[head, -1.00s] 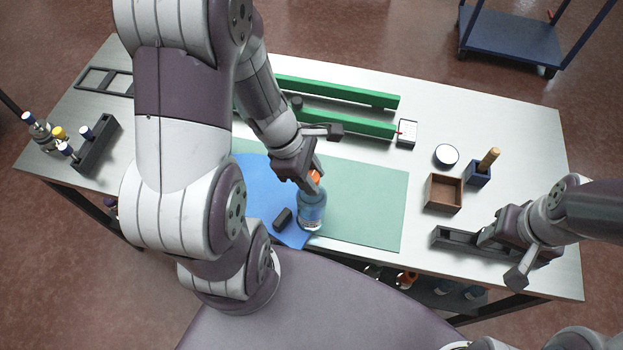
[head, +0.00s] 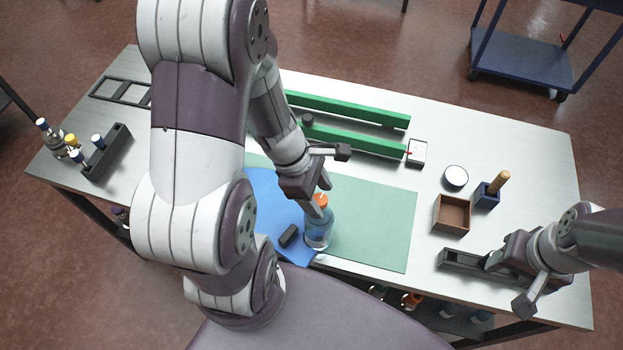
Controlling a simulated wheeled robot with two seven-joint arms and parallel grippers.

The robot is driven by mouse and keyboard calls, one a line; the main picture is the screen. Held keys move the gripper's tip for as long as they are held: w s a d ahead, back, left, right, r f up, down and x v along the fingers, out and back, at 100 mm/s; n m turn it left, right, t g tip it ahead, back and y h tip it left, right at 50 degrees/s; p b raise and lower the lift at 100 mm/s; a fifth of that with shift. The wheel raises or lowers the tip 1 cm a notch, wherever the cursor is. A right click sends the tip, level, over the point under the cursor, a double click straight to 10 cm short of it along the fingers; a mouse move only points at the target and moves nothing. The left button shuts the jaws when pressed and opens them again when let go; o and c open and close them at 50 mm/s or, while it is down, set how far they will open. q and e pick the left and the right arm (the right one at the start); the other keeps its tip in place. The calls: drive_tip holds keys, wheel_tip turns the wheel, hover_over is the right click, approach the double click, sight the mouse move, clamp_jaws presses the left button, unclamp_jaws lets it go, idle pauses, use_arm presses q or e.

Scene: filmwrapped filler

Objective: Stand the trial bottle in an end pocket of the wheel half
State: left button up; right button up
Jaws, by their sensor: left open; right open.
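The trial bottle, clear blue with an orange cap (head: 318,232), stands upright at the right-hand tip of a flat blue piece (head: 268,190) that looks like the wheel half. My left arm hides much of that piece, and its pockets are hard to make out. I cannot tell whether the bottle is in a pocket or beside it. My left gripper (head: 332,178) is open at the bottle's cap, with one finger passing in front of the cap. My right gripper (head: 508,280) is open over a dark grey tray (head: 455,259) at the right.
A green mat (head: 375,225) lies under the blue piece. A small black block (head: 289,236) is left of the bottle. Green rails (head: 365,140) run behind. A brown box (head: 452,214), a white-topped round item (head: 456,177) and a blue holder (head: 487,194) stand right. A black vial rack (head: 108,151) is far left.

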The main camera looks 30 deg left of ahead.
use_arm(q)
drive_tip(key=w+p+v, duration=0.1)
drive_tip(key=v, duration=0.9)
drive_tip(key=d+m+y, duration=0.1)
drive_tip(key=m, duration=0.6)
drive_tip(key=d+f+m+y, duration=0.1)
drive_tip(key=m+y, duration=0.1)
drive_tip(key=m, duration=0.5)
drive_tip(key=d+m+y, duration=0.1)
drive_tip(key=d+m, duration=0.1)
drive_tip(key=m, duration=0.5)
drive_tip(key=shift+w+f, duration=0.25)
drive_tip(key=shift+f, duration=0.05)
drive_tip(key=shift+s+a, duration=0.1)
